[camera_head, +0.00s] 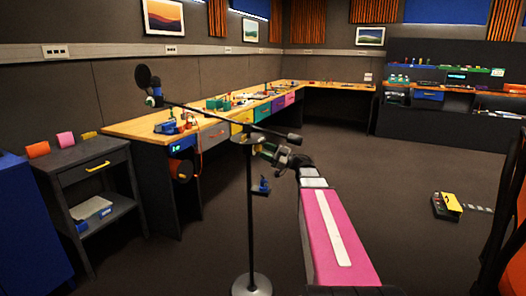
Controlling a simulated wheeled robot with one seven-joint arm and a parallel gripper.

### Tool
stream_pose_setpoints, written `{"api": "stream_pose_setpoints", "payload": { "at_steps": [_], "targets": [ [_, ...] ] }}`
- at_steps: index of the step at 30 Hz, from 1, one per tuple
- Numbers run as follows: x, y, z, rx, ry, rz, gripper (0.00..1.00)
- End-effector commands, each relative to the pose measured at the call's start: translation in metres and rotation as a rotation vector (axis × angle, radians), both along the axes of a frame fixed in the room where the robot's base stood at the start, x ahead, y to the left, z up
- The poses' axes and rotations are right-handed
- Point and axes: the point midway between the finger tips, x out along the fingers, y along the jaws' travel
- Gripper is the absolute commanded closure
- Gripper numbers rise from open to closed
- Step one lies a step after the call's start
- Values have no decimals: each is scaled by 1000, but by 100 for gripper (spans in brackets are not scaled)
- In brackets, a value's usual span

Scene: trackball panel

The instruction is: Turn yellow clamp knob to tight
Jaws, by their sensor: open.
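A black microphone stand (249,215) rises from a round pale base in the middle of the head view. Its long boom (200,113) slopes from the microphone (144,78) at upper left down to the right. The boom crosses the pole at a clamp (244,139). No yellow knob can be made out clearly there; it is too small or hidden. My gripper (263,149) is open, just right of the pole and slightly below the clamp. Its fingertips are small and dark, so contact with the clamp cannot be told.
A wooden workbench (128,129) with coloured drawers runs along the left and back. A dark side table (85,156) stands at left. A yellow-and-black box (447,205) lies on the floor at right. Open floor (400,170) lies between.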

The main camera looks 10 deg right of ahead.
Motion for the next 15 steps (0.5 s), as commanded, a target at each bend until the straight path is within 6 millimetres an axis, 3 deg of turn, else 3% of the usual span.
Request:
{"api": "stream_pose_setpoints", "payload": {
  "at_steps": [6,15],
  "targets": [
    [5,14,6,0,-1,1,54],
    [6,15,6,1,0,-1,54]
  ]
}}
